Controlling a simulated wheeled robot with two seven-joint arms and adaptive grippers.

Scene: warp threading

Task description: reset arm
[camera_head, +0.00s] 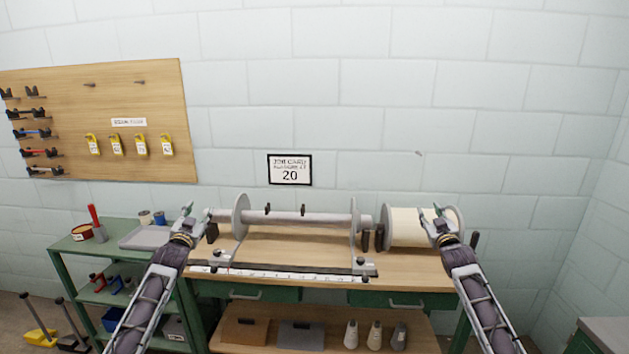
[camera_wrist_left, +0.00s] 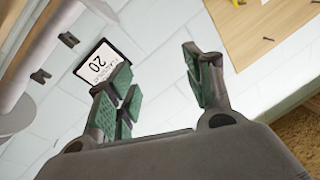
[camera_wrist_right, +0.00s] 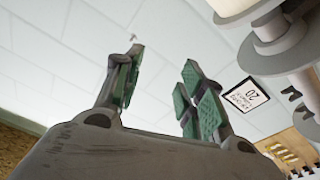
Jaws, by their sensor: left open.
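My left gripper (camera_head: 187,214) is raised at the left end of the warp beam (camera_head: 322,218), in front of it in the head view. In the left wrist view my left gripper (camera_wrist_left: 165,85) has its green-padded fingers spread with nothing between them. My right gripper (camera_head: 438,214) is raised in front of the cream roll (camera_head: 405,228) at the right. In the right wrist view my right gripper (camera_wrist_right: 160,90) has its fingers wide apart and empty. I cannot tell how far either gripper is from the parts behind it.
The wooden workbench (camera_head: 300,250) carries the beam, a ruler strip (camera_head: 280,272) and the roll. A green cart (camera_head: 70,250) stands at the left. A pegboard (camera_head: 95,120) and a job card (camera_head: 290,169) reading 20 hang on the wall. Cones (camera_head: 375,335) stand on the lower shelf.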

